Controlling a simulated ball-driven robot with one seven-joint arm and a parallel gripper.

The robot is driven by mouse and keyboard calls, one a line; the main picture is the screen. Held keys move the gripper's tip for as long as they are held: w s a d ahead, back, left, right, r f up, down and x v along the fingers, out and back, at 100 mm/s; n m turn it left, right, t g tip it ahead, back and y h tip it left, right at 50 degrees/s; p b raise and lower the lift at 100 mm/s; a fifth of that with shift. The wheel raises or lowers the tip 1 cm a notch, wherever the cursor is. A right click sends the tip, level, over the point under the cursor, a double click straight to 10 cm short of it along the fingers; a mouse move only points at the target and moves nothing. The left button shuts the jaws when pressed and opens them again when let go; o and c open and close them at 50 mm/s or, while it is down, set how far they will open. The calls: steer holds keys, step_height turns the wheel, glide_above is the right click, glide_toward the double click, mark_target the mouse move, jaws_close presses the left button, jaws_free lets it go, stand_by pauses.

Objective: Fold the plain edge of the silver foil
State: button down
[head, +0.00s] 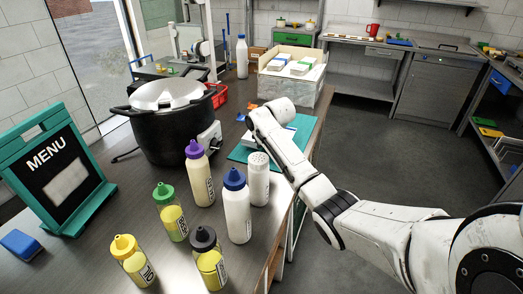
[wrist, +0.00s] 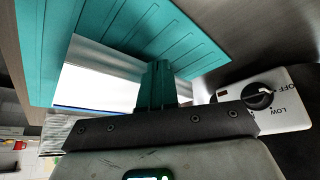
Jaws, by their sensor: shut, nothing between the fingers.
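The silver foil (wrist: 112,55) shows in the wrist view as a bright, pale sheet with a grey silvery band along its upper side and a thin blue line along its lower side. It lies on a teal board (wrist: 150,25). My gripper (wrist: 157,72) is shut and empty, its teal fingers together, overlapping the right part of the sheet in the picture. I cannot tell whether they touch it. A white, blue-edged piece (head: 284,139) shows beside the arm.
A black pot (head: 165,130) on a cooker with a white knob panel (wrist: 285,105) stands close left of my arm. Several squeeze bottles and a white shaker (head: 258,180) stand in front. A foil-sided box (head: 290,97) is behind. The floor to the right is clear.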

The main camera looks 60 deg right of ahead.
steer(key=shift+r, duration=0.1)
steer(key=shift+a+r+p, duration=0.55)
steer(key=shift+a+p, duration=0.2)
steer(key=shift+p, duration=0.5)
step_height(320, 180, up, 7)
steer(key=p, duration=0.2)
steer(key=shift+p, duration=0.4)
steer(key=shift+f, duration=0.1)
